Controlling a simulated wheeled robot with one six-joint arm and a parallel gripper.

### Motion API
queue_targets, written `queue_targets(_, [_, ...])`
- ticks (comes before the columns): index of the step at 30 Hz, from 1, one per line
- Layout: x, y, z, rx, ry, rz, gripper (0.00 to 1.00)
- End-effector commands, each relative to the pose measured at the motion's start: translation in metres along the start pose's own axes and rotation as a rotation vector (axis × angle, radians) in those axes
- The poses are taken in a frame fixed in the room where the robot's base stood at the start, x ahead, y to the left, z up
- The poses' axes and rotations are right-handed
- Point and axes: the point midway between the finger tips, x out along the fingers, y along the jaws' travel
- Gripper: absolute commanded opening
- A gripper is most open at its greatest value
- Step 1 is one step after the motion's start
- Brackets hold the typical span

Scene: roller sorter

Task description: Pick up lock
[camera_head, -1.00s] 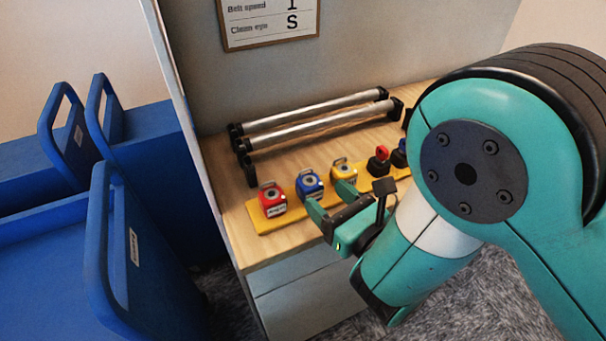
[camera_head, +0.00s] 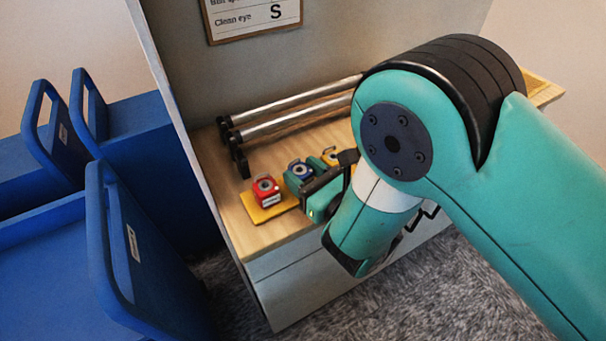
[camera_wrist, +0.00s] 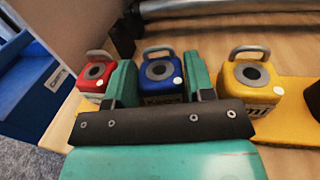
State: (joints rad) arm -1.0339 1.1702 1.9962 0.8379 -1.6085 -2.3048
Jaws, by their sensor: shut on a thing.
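Three locks stand in a row on a yellow base board (camera_head: 258,213): a red lock (camera_head: 265,189), a blue lock (camera_head: 299,169) and a yellow lock (camera_head: 331,155). In the wrist view, the red lock (camera_wrist: 97,74) is at the left, the blue lock (camera_wrist: 163,80) in the middle and the yellow lock (camera_wrist: 252,84) at the right. My gripper (camera_wrist: 160,72) has a green finger on each side of the blue lock and is shut on it. The lock's lower front is hidden behind my gripper. I cannot tell whether it is lifted.
Two metal rollers (camera_head: 290,97) with black ends lie behind the locks on the wooden bench (camera_head: 236,220). A grey panel with a sign (camera_head: 250,17) rises behind. Blue carts (camera_head: 128,245) stand left of the bench. The red and yellow locks are close to my fingers.

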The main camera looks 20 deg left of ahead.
Motion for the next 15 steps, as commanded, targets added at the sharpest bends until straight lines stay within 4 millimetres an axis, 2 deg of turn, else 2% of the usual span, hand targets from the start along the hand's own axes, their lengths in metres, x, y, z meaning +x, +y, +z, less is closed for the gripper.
queue_targets(5, [0.000,-0.001,0.007,0.002,-0.002,0.000,0.21])
queue_targets(8, [0.000,-0.001,0.018,0.001,-0.003,-0.001,0.21])
queue_targets(11, [0.000,0.000,0.035,0.000,-0.004,-0.001,0.21])
queue_targets(14, [0.000,0.000,0.064,-0.002,-0.004,0.000,0.21])
queue_targets(15, [0.000,-0.001,0.080,-0.001,-0.003,-0.001,0.21])
